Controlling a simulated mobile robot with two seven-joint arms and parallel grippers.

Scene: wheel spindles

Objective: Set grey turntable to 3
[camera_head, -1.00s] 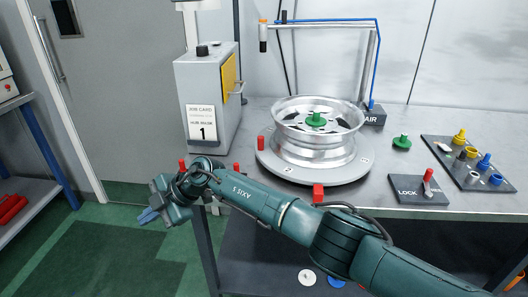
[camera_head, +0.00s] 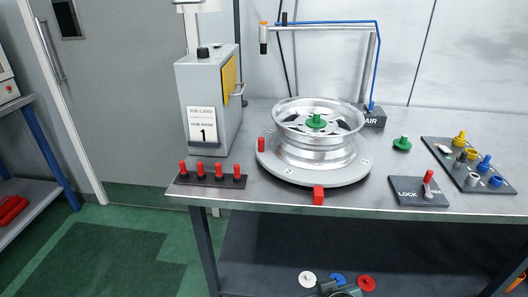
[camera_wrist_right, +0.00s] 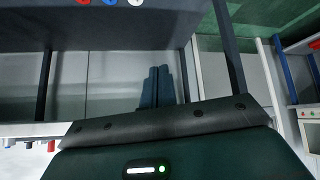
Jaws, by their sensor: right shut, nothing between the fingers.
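The grey turntable (camera_head: 278,168) lies on the bench with a silver wheel (camera_head: 310,150) on it and a green piece (camera_head: 316,121) at the wheel's hub. Small marks sit on its rim, too small to read. A red peg (camera_head: 261,144) stands at its left edge and a red block (camera_head: 318,195) at its front edge. Part of my right arm (camera_head: 338,289) shows at the bottom edge of the head view, below the bench top and away from the turntable. In the right wrist view my right gripper (camera_wrist_right: 157,88) has its fingers together, empty. My left gripper is out of view.
A LOCK box (camera_head: 418,191) with a red-handled lever stands front right. A rack of red pegs (camera_head: 210,175) lies front left, by a grey box (camera_head: 210,105) with a card reading 1. A plug board (camera_head: 470,165) is at right. White, blue and red discs are below the bench.

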